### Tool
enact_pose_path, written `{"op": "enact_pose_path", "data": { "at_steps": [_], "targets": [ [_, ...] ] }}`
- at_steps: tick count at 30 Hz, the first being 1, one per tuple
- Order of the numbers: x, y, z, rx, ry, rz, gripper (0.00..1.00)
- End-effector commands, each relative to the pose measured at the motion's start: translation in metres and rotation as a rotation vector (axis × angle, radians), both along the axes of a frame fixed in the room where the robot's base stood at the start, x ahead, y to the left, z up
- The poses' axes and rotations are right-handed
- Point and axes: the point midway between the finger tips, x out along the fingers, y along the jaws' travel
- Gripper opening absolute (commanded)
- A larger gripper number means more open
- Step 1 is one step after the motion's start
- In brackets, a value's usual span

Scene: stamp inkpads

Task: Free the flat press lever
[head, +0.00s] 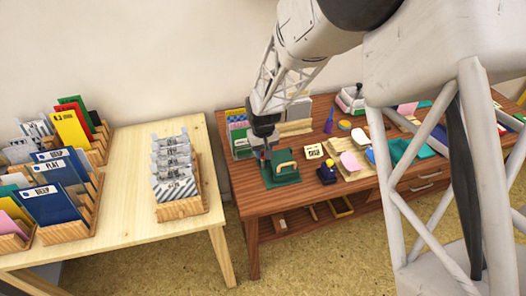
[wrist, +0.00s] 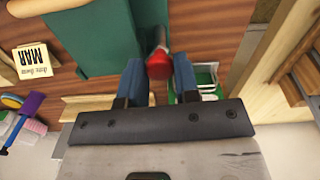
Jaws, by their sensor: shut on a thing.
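The green press (head: 283,178) sits near the left end of the brown table, with a light wooden handle (head: 287,167) on top. In the wrist view the press body (wrist: 92,35) fills the upper left, beside my fingers. A lever with a red knob (wrist: 159,66) sticks out at the press's side. My gripper (wrist: 158,78), with blue fingers, is shut on the red knob, one finger on each side. In the head view my gripper (head: 265,149) reaches down at the press's left back side. The lever's lower part is hidden there.
A small MAR card (head: 313,151) and a blue-and-yellow stamp (head: 327,173) stand right of the press. A pale table (head: 128,143) with card racks is at left.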

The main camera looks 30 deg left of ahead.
Motion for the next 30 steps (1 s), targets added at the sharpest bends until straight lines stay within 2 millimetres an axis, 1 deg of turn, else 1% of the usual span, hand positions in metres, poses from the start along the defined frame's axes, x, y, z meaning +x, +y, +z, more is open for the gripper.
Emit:
{"op": "enact_pose_path", "data": {
  "at_steps": [12,18,24,30],
  "targets": [
    [0.0000,-0.0001,0.0007,0.001,-0.001,0.390,0.06],
    [0.0001,0.0000,0.0005,0.001,-0.001,0.552,0.06],
    [0.0001,0.0000,0.0004,0.000,0.000,0.660,0.06],
    [0.0000,-0.0001,0.0002,0.000,0.000,0.712,0.06]
  ]
}}
